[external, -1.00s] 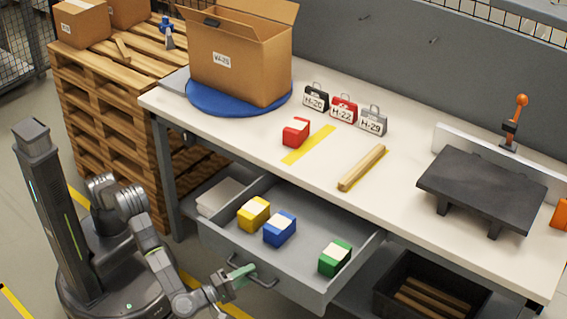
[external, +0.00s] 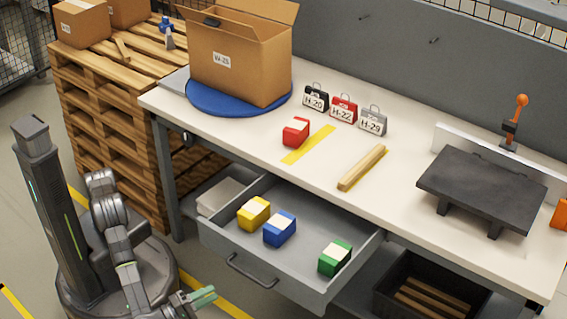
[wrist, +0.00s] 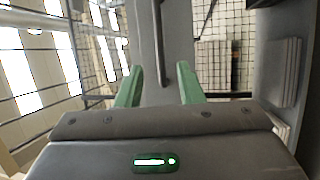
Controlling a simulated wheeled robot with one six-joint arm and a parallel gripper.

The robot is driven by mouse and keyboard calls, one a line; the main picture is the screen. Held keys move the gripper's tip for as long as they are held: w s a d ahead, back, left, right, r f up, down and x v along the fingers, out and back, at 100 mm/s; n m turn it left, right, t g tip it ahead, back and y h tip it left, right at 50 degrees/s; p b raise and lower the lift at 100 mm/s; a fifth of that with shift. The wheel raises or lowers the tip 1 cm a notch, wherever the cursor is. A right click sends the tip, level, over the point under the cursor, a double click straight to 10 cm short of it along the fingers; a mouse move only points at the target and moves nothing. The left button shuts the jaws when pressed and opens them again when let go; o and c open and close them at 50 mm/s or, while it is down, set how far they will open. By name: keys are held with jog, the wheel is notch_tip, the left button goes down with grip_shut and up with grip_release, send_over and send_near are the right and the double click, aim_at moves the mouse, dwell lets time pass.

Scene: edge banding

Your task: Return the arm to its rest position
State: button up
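My gripper (external: 203,297) is at the bottom of the external view, in front of the drawer and apart from its handle (external: 250,272). In the wrist view its two green fingers (wrist: 160,88) stand apart with nothing between them. My arm is folded close to my base, left of the drawer. The drawer (external: 300,283) is pulled out of the workbench and holds a yellow block (external: 253,213), a blue block (external: 280,229) and a green block (external: 335,258).
The workbench top (external: 400,200) bears a red block (external: 296,131), a wooden strip (external: 362,167), a cardboard box (external: 240,65) and a dark stand (external: 482,187). A pallet stack (external: 110,130) stands at the left. A black crate (external: 430,287) sits under the bench.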

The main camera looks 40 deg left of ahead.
aim_at(247, 273)
jog(key=shift+s+a, duration=0.15)
jog(key=shift+s, duration=0.1)
jog(key=b+x, duration=0.2)
jog(key=x, duration=1.2)
jog(key=p+v, duration=0.1)
jog(key=v, duration=0.9)
jog(key=shift+s, duration=0.3)
jog(key=shift+s+a+f, duration=0.1)
jog(key=shift+a, duration=0.05)
dwell(0.3)
